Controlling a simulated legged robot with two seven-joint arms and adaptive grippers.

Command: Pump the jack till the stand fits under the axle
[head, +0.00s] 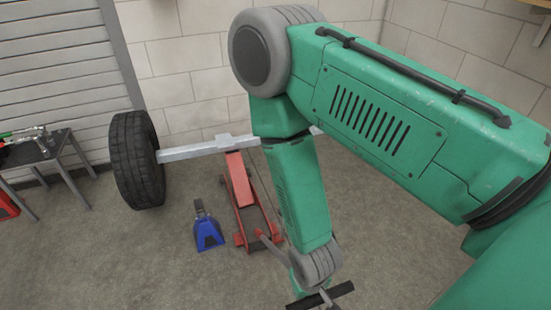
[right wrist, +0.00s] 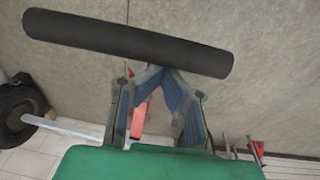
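The red floor jack (head: 243,205) stands on the floor with its far end under the grey axle (head: 195,149). I cannot tell whether its saddle touches the axle. The blue stand (head: 208,233) is upright on the floor, left of the jack and nearer than the axle, not under it. The jack's handle ends in a black crossbar (right wrist: 125,42). My right gripper (head: 325,297) is at this end. In the right wrist view its fingers (right wrist: 152,75) converge just below the crossbar and look closed on the handle; the exact contact is partly hidden. My left gripper is not in view.
A black wheel (head: 137,160) is on the left end of the axle. A small table (head: 37,152) with tools is at the far left, with a red object (head: 7,207) below. A block wall and shutter close the back. Floor in front of the stand is clear.

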